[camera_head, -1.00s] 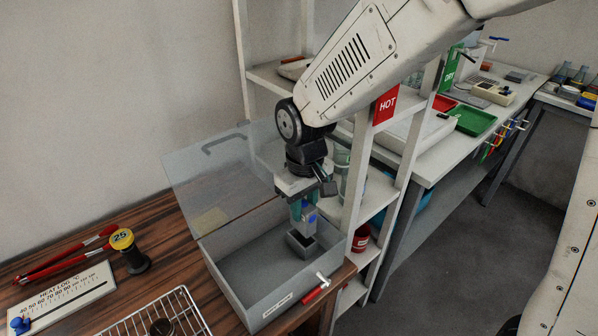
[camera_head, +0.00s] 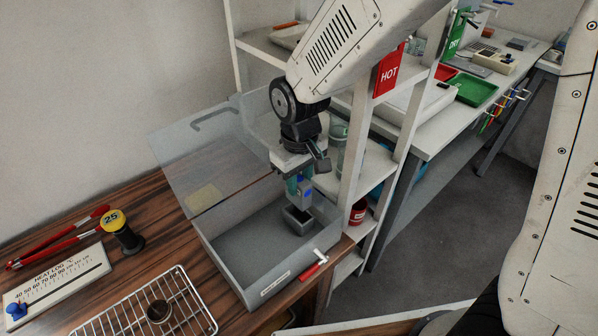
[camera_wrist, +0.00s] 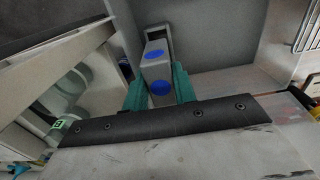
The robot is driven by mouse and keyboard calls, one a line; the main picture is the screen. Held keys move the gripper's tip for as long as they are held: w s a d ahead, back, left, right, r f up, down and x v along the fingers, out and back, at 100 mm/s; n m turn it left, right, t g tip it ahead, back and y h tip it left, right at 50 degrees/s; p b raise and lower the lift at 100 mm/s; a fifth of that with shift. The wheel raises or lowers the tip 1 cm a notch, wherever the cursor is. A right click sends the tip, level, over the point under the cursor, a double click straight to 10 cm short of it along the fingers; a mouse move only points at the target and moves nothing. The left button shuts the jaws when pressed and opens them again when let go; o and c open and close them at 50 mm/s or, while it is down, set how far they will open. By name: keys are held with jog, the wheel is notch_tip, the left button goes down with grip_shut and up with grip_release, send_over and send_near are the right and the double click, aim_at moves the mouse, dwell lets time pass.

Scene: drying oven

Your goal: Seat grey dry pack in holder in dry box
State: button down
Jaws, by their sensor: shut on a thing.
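The dry box (camera_head: 232,282) is a grey open-topped box on the wooden table, with its clear lid (camera_head: 185,160) raised at the back. The holder (camera_head: 297,224) is a small grey open cup inside the box, toward its right side. My gripper (camera_head: 298,186) points down over the holder, shut on the grey dry pack (camera_head: 304,200), which shows blue spots. In the wrist view the pack (camera_wrist: 155,68) sits between the teal fingers, and the holder's rim (camera_wrist: 157,29) shows just beyond its far end. I cannot tell whether the pack's lower end is inside the holder.
A wire rack (camera_head: 150,310), a heat log board (camera_head: 55,285), red tongs (camera_head: 60,238) and a yellow-topped timer (camera_head: 122,232) lie left of the box. A white shelf post (camera_head: 352,150) stands close on the right.

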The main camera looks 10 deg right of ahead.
aim_at(300, 206)
jog(key=shift+f, duration=1.5)
jog(key=shift+f, duration=2.8)
jog(key=c, duration=1.1)
grip_release()
jog(key=shift+o, duration=0.2)
jog(key=shift+r, duration=3.9)
jog(key=s+d+r+m+t, duration=0.1)
jog(key=s+d+r+m, duration=0.5)
jog(key=s+d+r, duration=1.2)
jog(key=s+d, duration=0.1)
jog(key=d, duration=0.1)
jog(key=shift+s+d+r+m, duration=0.15)
jog(key=shift+d+r+m, duration=0.15)
jog(key=shift+r+m, duration=0.1)
